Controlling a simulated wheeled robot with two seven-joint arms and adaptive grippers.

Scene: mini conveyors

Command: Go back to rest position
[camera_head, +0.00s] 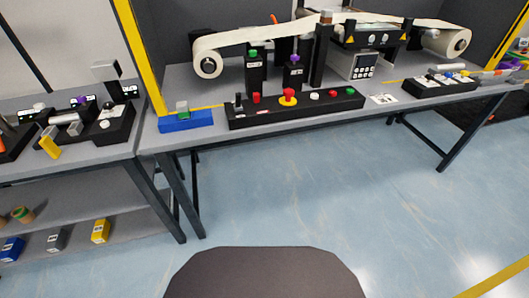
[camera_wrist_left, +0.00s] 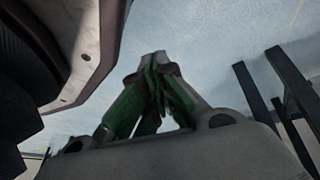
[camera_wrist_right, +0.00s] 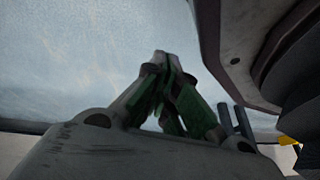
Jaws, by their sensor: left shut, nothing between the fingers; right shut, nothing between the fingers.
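My left gripper (camera_wrist_left: 155,65) shows in the left wrist view with its green-padded fingers together and nothing between them. Blue floor lies beyond its tips. My right gripper (camera_wrist_right: 163,62) shows in the right wrist view, also with its fingers together and empty, over the blue floor. Neither gripper shows in the head view, and both are apart from the tables. Parts of my own body fill the near edge of the head view and the sides of the wrist views.
A table (camera_head: 215,133) ahead carries a black control panel (camera_head: 330,108), a blue block (camera_head: 186,122) and a small conveyor with white belt rolls (camera_head: 208,65). A lower table (camera_head: 70,166) with a shelf stands at left. The floor (camera_head: 310,185) before me is clear.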

